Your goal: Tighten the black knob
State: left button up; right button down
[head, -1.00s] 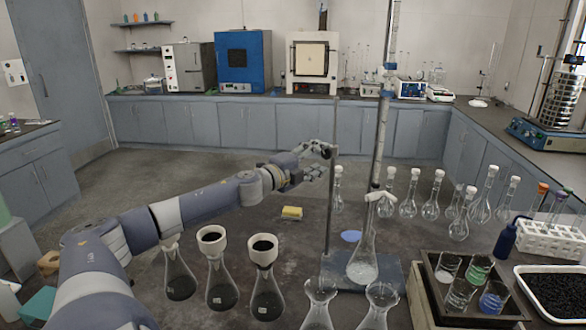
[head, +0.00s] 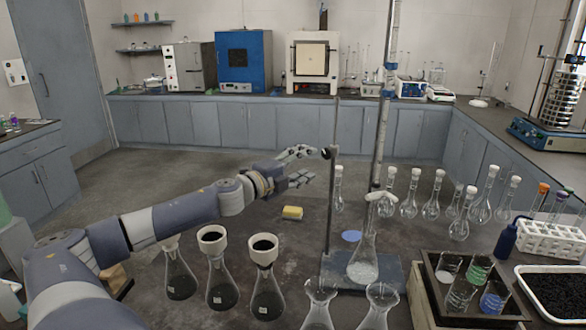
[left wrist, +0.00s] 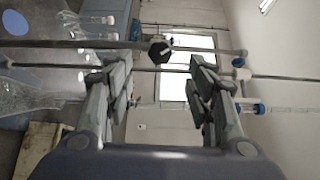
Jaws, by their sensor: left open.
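The small black knob (head: 326,153) is on the thin metal rod (head: 332,200) of the stand. In the left wrist view the knob (left wrist: 160,52) shows as a dark faceted piece with a light mark, on a rod running across the picture. My left gripper (head: 312,163) is open, just left of the knob in the head view. In the left wrist view its two fingers (left wrist: 160,72) are spread to either side of the knob, with nothing between their pads. The knob appears beyond the fingertips. My right gripper is not in view.
The stand's dark base (head: 385,272) carries a flask (head: 364,255) under a tall glass tube (head: 383,110). Several dark-filled flasks (head: 222,285) stand below my arm. A yellow sponge (head: 292,213) lies on the bench. Several stoppered flasks (head: 409,205) stand to the right.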

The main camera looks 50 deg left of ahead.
pick_arm(q)
jog(key=shift+s, duration=1.8)
jog(key=shift+d, duration=0.1)
